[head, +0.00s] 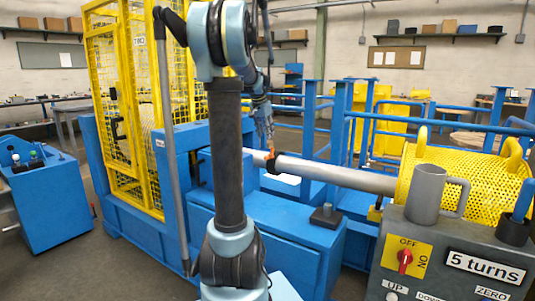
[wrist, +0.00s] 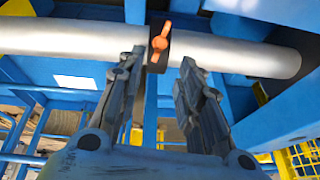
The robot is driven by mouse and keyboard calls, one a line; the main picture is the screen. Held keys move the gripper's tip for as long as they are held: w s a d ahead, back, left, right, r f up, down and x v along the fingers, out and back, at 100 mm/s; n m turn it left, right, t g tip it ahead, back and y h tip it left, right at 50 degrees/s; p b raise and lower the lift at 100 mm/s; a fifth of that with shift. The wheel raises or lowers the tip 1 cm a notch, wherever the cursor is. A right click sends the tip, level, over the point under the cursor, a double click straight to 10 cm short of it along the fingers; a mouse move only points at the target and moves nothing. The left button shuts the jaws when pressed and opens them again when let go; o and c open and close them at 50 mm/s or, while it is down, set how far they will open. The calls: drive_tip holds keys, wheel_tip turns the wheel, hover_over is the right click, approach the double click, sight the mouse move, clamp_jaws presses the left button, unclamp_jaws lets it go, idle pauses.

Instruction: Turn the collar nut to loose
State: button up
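The collar nut, an orange wing nut (wrist: 160,42), sits on a black collar (wrist: 158,59) around a thick grey shaft (wrist: 230,53) in the wrist view. Its wings run at a slant, lower left to upper right. In the head view the black collar (head: 287,164) shows on the shaft (head: 350,178), with some orange beside it, partly hidden by my arm. My gripper (wrist: 157,75) is open, its two dark fingers apart and empty. The nut lies beyond the tips, in the gap nearer the left finger. In the head view my gripper (head: 268,142) is just above the shaft and small.
A yellow mesh guard (head: 470,178) surrounds the right end of the shaft. A grey control panel (head: 455,250) stands front right with a red switch, a "5 turns" label and a grey mug (head: 426,194). Blue frames and rails surround the shaft. A tall yellow cage (head: 125,100) stands left.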

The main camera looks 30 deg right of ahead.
sight(270, 155)
drive_tip(key=x, duration=1.1)
drive_tip(key=shift+w+d+f, duration=0.1)
drive_tip(key=shift+f, duration=0.25)
clamp_jaws()
drive_tip(key=shift+a, duration=0.3)
drive_tip(key=shift+d, duration=0.15)
